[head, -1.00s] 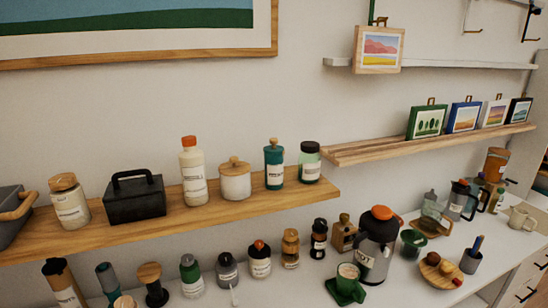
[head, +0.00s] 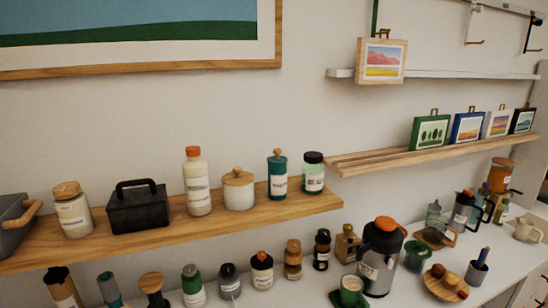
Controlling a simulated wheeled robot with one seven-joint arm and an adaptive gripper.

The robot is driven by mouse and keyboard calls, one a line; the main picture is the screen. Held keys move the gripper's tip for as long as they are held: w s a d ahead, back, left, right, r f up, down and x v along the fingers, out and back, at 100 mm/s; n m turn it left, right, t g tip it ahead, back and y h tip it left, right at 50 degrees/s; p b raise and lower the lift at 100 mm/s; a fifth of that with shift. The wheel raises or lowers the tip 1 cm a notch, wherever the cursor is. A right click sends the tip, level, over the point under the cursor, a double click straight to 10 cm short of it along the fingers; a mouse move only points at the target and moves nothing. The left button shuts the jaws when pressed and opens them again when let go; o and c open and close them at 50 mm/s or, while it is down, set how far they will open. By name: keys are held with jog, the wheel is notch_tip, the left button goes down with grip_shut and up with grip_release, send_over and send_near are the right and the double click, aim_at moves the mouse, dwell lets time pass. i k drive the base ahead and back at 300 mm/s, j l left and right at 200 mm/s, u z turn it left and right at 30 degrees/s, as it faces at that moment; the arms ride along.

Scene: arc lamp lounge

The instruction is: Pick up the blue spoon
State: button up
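I cannot clearly make out a blue spoon. A thin blue handle (head: 484,254) sticks up out of a small grey cup (head: 476,274) on the counter at the lower right; whether it is a spoon is too small to tell. A wooden plate (head: 435,287) with several round items stands just left of the cup. My gripper is not in view.
A flask with an orange lid (head: 379,262), a green cup (head: 350,289) and several jars crowd the counter (head: 508,268). A wooden shelf (head: 240,226) with bottles and a black box (head: 138,208) overhangs its left part. A slatted shelf (head: 400,160) hangs above the right.

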aim_at(484, 251)
jog(key=z, duration=1.3)
